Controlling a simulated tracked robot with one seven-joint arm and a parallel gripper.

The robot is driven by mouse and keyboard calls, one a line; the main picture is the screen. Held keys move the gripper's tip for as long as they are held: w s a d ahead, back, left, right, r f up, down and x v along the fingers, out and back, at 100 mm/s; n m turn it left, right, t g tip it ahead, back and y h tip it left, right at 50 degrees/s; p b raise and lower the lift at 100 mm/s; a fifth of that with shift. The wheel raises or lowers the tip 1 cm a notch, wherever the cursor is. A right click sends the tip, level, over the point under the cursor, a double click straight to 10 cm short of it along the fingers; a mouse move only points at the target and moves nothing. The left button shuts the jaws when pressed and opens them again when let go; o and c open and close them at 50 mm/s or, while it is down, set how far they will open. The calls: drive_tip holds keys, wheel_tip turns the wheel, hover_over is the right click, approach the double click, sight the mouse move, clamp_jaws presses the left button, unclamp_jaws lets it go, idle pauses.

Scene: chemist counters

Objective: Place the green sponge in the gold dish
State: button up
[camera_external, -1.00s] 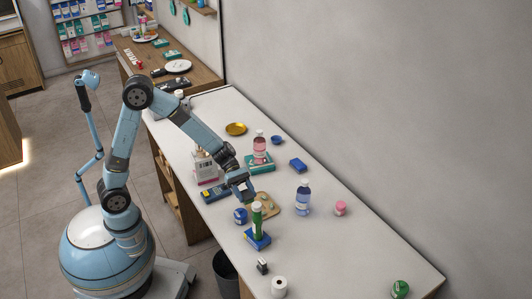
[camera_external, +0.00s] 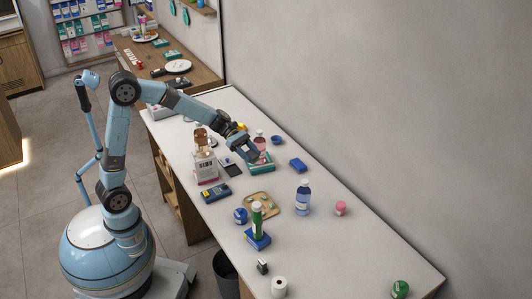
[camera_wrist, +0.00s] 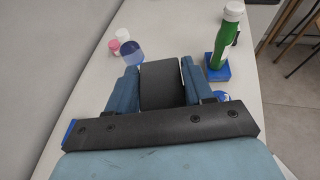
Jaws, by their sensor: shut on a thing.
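My gripper (camera_external: 249,152) points down and right over the back half of the counter, in front of the pink bottle and near the teal box. In the wrist view, a dark slab (camera_wrist: 162,85) fills the gap between the two blue fingers of my gripper (camera_wrist: 155,88). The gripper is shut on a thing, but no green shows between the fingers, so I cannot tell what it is. The gold dish (camera_external: 241,127) is just beyond my wrist, mostly hidden by the arm. I cannot make out a green sponge in either view.
A teal box (camera_external: 262,164) and pink bottle (camera_external: 260,139) stand close by the gripper. The counter's front right is mostly clear.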

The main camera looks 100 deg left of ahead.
drive_tip(key=s+a+n+t+y, duration=0.15)
drive_tip(key=s+a, duration=0.25)
drive_tip(key=a, duration=0.4)
drive_tip(key=s+a+n+y, duration=0.2)
drive_tip(key=s+a+y, duration=0.15)
drive_tip(key=a, duration=0.45)
drive_tip(key=s+a+n+y, duration=0.1)
drive_tip(key=s+a+n, duration=0.1)
drive_tip(key=s+a, duration=0.45)
drive_tip(key=s+a+n+y, duration=0.5)
drive_tip(key=s+a+y, duration=0.1)
drive_tip(key=s+a, duration=1.1)
wheel_tip(320, 180, down, 11)
drive_tip(key=shift+g, duration=0.35)
drive_tip(key=w+a+f, duration=0.2)
drive_tip(key=a+f, duration=0.1)
drive_tip(key=w+a+f, duration=0.2)
drive_tip(key=a+f, duration=0.1)
drive_tip(key=a, duration=0.1)
drive_tip(key=w+a+f, duration=0.2)
drive_tip(key=a+f, duration=0.1)
drive_tip(key=a, duration=0.1)
drive_tip(key=shift+w+a, duration=0.2)
drive_tip(key=shift+a, duration=0.05)
drive_tip(key=shift+w+a+f, duration=0.2)
drive_tip(key=shift+a+f, duration=0.1)
drive_tip(key=shift+f, duration=1.75)
